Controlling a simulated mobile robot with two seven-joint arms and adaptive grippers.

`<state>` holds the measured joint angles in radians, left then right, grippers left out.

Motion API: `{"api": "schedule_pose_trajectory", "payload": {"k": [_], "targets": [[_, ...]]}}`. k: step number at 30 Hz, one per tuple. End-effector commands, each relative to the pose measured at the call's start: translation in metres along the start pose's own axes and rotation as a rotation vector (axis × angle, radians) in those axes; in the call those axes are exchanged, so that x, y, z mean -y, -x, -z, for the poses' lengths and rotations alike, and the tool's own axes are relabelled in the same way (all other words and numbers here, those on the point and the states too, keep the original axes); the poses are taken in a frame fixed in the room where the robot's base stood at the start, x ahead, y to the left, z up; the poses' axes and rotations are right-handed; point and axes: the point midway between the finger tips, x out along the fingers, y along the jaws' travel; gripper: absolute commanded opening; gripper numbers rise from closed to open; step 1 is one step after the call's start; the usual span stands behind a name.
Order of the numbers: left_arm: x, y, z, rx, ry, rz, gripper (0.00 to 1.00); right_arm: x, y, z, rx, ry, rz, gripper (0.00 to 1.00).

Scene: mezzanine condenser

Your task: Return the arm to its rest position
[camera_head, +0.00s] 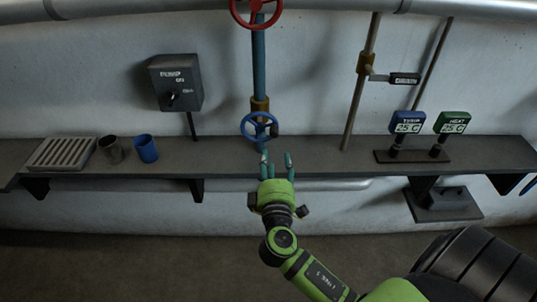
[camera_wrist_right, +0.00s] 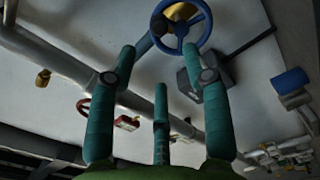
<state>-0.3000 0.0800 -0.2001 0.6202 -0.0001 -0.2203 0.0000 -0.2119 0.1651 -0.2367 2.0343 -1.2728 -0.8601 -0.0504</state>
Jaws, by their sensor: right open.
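My right gripper (camera_head: 275,163) is in the middle of the head view, in front of the shelf's front edge and just below the blue handwheel (camera_head: 259,127). Its teal fingers are spread and hold nothing. In the right wrist view my right gripper (camera_wrist_right: 165,80) shows its fingers apart, with the blue handwheel (camera_wrist_right: 181,22) beyond the fingertips and not between them. My green right arm (camera_head: 310,272) reaches in from the lower right. My left gripper is in neither view.
A grey shelf (camera_head: 330,153) runs along the wall. On it are a slatted tray (camera_head: 62,153), a dark cup (camera_head: 112,149), a blue cup (camera_head: 146,148), and blue (camera_head: 406,123) and green (camera_head: 452,123) gauges. A red handwheel (camera_head: 256,10) and a switch box (camera_head: 176,82) are above.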

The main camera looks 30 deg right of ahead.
Motion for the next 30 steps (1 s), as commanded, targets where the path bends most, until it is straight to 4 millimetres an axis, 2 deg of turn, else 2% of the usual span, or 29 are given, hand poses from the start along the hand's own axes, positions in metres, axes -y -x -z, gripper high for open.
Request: {"api": "schedule_pose_trajectory", "payload": {"k": [7,9,11,14,16,18,20,21,24,26,27,29,30], "targets": [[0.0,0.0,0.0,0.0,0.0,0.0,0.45,0.002,0.0,0.0,0.0,0.001,0.004,0.49],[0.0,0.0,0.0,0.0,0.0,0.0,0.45,0.013,-0.001,-0.001,-0.002,0.004,0.029,0.49],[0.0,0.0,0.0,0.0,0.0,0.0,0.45,0.033,-0.001,-0.003,-0.006,0.007,0.076,0.49],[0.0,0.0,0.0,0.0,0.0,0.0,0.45,0.088,0.003,-0.011,-0.012,0.01,0.207,0.49],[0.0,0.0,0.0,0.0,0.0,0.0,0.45,0.138,0.012,-0.021,-0.009,0.004,0.33,0.49],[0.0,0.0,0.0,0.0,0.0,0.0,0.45,0.189,0.027,-0.035,0.001,-0.012,0.458,0.49],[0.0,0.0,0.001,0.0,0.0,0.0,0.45,0.23,0.043,-0.048,0.017,-0.031,0.564,0.49],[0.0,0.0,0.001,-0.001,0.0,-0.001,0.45,0.256,0.056,-0.058,0.032,-0.048,0.633,0.49],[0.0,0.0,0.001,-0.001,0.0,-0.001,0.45,0.316,0.095,-0.086,0.084,-0.097,0.8,0.49],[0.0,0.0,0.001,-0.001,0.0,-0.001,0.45,0.349,0.123,-0.105,0.127,-0.132,0.896,0.49],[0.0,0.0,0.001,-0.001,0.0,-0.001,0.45,0.368,0.143,-0.119,0.161,-0.159,0.957,0.49],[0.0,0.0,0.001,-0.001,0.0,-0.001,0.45,0.395,0.175,-0.14,0.22,-0.203,1.043,0.49],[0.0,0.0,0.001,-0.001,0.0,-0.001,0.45,0.41,0.198,-0.154,0.264,-0.234,1.096,0.49]]}}
